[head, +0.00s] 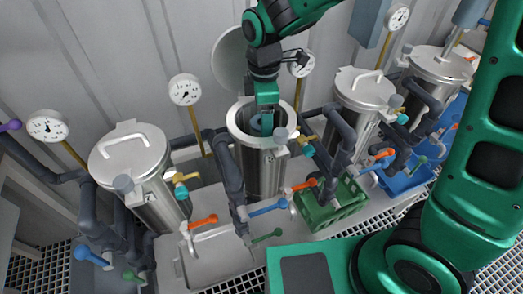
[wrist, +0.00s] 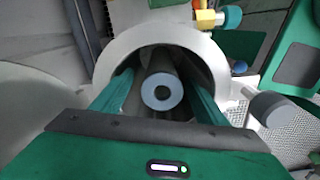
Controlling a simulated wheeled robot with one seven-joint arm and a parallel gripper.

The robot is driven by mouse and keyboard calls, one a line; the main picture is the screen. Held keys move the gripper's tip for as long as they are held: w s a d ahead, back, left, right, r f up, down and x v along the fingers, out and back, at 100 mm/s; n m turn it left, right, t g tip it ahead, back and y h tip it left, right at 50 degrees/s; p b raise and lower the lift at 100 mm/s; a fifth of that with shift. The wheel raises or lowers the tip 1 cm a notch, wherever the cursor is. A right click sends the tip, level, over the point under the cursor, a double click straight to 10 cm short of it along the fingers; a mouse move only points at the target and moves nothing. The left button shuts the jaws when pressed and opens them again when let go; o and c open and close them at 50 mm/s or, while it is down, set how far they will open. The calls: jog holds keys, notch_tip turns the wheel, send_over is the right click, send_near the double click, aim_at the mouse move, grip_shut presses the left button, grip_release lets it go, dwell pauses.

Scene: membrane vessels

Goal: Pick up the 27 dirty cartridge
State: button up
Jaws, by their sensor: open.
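The dirty cartridge (wrist: 162,92) stands inside an open steel vessel (head: 238,131), the second from the left in the head view. My gripper points down into the vessel's mouth. In the wrist view its two green fingers (wrist: 158,98) are apart, one on each side of the cartridge, with gaps visible. Any number on the cartridge is not readable.
The vessel's round lid (head: 229,62) stands raised behind it. Closed vessels stand at left (head: 131,150) and right (head: 366,87). Pipes and coloured valve handles crowd the front. A green crate (head: 322,216), a blue crate (head: 403,184) and an empty grey tray (head: 210,262) sit below.

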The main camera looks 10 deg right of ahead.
jog(key=f, duration=0.5)
jog(key=shift+s+a, duration=0.15)
jog(key=shift+a, duration=0.05)
jog(key=c, duration=1.5)
jog(key=shift+c, duration=0.6)
jog(key=shift+r, duration=0.2)
